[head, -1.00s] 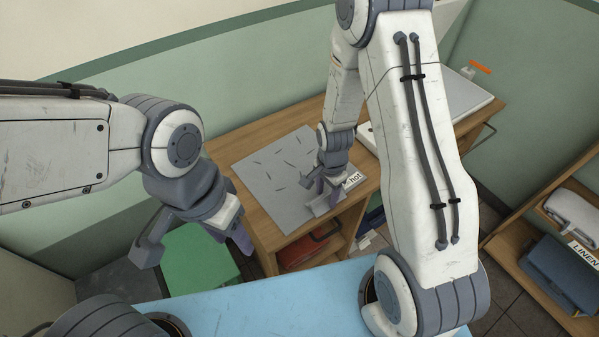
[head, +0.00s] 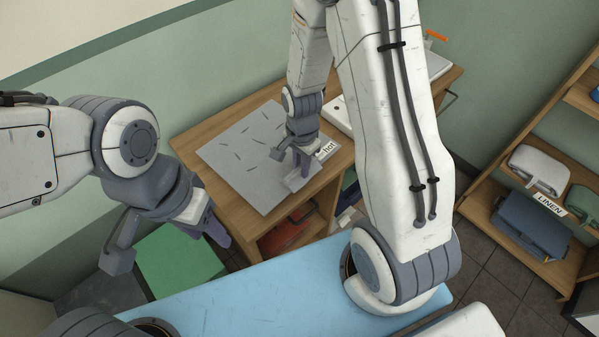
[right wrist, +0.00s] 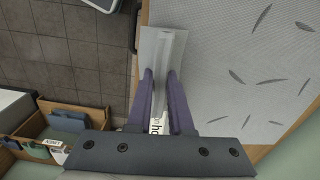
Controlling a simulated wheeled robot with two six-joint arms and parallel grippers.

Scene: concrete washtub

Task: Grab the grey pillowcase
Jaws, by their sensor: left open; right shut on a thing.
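A folded light grey cloth (head: 537,168), which looks like the grey pillowcase, lies on the wooden shelf at the right of the head view, above the LINEN label. Both grippers are well away from it. My right gripper (head: 297,168) is at the front edge of the grey mat, shut on a pale grey folded piece (head: 299,182). In the right wrist view this piece (right wrist: 163,45) stands between the fingers (right wrist: 163,88); a label reading "hot" is partly hidden beside it. My left gripper (head: 166,243) is open and empty over the green box's area.
The grey mat (head: 240,150) lies on a wooden cabinet (head: 195,140). A light blue surface (head: 250,285) is in front. Blue cloth (head: 530,225) and green cloth (head: 583,203) share the shelving. A green box (head: 180,258) stands below my left gripper. Tiled floor separates cabinet and shelving.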

